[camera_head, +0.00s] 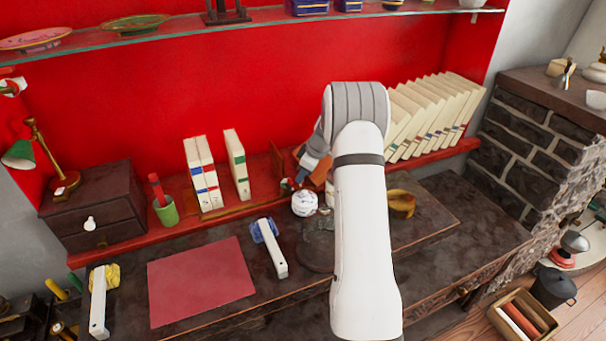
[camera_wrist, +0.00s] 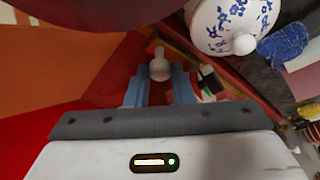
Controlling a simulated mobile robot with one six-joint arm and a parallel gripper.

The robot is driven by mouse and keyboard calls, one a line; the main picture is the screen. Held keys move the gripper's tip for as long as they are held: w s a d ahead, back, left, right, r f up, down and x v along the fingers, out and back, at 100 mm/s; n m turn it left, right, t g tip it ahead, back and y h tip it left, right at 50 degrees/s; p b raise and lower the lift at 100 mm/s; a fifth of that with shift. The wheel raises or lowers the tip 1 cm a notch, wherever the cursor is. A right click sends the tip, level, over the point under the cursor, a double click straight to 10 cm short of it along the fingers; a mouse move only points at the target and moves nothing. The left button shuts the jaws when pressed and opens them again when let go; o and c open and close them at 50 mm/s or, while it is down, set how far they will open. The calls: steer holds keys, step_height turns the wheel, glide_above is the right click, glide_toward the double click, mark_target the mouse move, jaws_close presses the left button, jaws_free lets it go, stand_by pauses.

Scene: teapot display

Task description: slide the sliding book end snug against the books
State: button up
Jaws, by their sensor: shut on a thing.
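The upright books (camera_head: 203,178) stand on the red ledge left of centre in the head view. Two are together, and one with a green band (camera_head: 238,166) stands a little apart to their right. The sliding book end (camera_head: 278,160) is a brown upright panel right of these books, with a clear gap between. My gripper (camera_head: 309,166) is at its right side, partly hidden by my arm. In the wrist view my gripper (camera_wrist: 160,88) has its blue fingers closed around a pale knob (camera_wrist: 160,66), which seems to belong to the book end.
A white and blue teapot (camera_head: 304,203) stands close in front of my gripper; it looms at the wrist view's upper right (camera_wrist: 232,22). A row of leaning books (camera_head: 435,115) fills the ledge at right. A green cup (camera_head: 165,210) stands left of the books.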

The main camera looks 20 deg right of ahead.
jaws_close()
steer(key=shift+a+f+b, duration=0.1)
steer(key=shift+a+b, duration=0.4)
steer(key=a+b, duration=0.7)
steer(key=a, duration=1)
steer(key=shift+b, duration=0.3)
steer(key=o, duration=0.7)
jaws_free()
steer(key=shift+o, duration=1)
steer(key=shift+d, duration=0.1)
